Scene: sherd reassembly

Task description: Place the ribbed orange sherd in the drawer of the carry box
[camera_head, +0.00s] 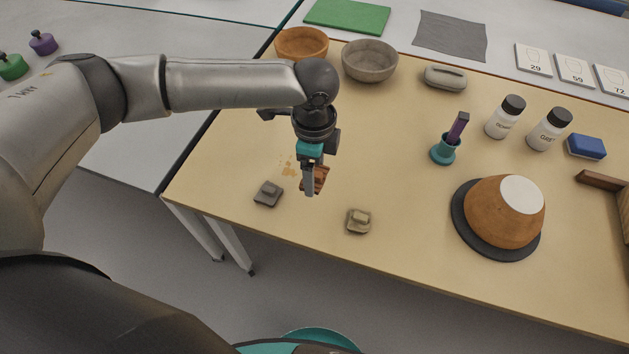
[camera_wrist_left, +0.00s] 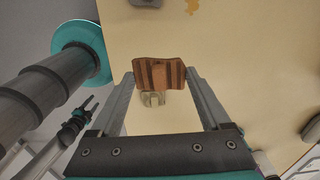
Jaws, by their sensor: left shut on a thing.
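The ribbed orange sherd (camera_head: 320,178) is between the fingers of my left gripper (camera_head: 311,187), over the near left part of the table. In the left wrist view the sherd (camera_wrist_left: 160,73) shows dark ribs and spans the gap between the fingertips of my left gripper (camera_wrist_left: 160,78), which is shut on it. At the right edge of the head view a wooden piece (camera_head: 624,205), cut off by the frame, may be part of the carry box; no drawer can be made out. What seems to be my right gripper (camera_wrist_left: 78,120) is small at the left of the wrist view.
A grey sherd (camera_head: 268,194) and a beige sherd (camera_head: 359,221) lie near the table's front edge. An orange bowl (camera_head: 302,43) and a grey bowl (camera_head: 370,61) stand behind. An upturned orange pot (camera_head: 490,215), two bottles and a teal holder (camera_head: 445,150) stand right. The table's middle is clear.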

